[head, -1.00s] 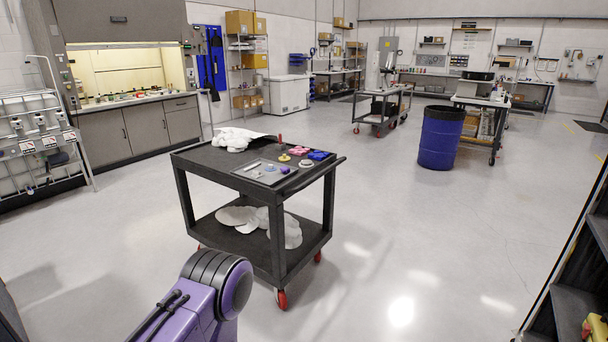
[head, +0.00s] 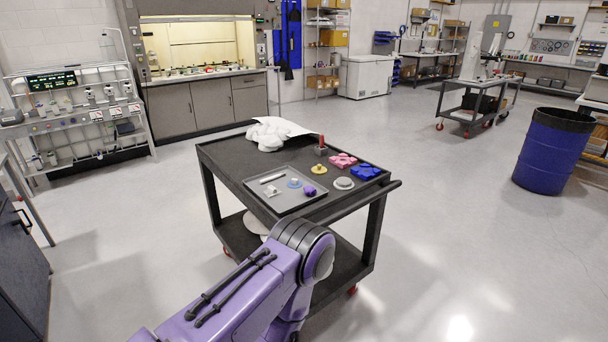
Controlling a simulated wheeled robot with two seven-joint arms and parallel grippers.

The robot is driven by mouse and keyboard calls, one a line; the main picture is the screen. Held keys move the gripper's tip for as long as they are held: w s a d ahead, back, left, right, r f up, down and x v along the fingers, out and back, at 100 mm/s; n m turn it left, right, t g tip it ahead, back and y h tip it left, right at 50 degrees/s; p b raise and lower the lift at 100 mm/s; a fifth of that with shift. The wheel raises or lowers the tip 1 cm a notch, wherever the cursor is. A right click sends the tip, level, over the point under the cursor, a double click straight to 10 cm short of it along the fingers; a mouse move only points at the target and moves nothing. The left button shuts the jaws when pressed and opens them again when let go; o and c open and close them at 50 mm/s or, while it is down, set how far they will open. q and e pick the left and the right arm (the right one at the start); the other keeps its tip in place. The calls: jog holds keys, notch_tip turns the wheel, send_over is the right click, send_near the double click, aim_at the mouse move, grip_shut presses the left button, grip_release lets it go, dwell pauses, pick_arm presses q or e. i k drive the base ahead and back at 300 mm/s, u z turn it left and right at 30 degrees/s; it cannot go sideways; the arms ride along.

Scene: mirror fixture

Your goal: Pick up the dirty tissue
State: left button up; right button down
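A black cart (head: 215,158) stands in the middle of the head view. A white crumpled heap (head: 267,138), which looks like tissue or cloth, lies on its top at the far left, with a flat white sheet (head: 292,126) beside it. I cannot tell whether it is dirty. Crumpled pink (head: 343,160) and blue (head: 366,172) pieces lie near the right end. White material (head: 254,222) on the lower shelf is mostly hidden by my purple arm. Neither gripper is in view.
A grey tray (head: 265,198) with small items sits on the cart's near side. A red-topped piece (head: 322,146), a yellow piece (head: 319,169) and a round grey piece (head: 344,183) stand beside it. A blue barrel (head: 548,157) stands far right. Floor around the cart is clear.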

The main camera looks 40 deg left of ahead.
aim_at(272, 191)
jog(key=i, duration=1.4)
jog(key=u, duration=1.95)
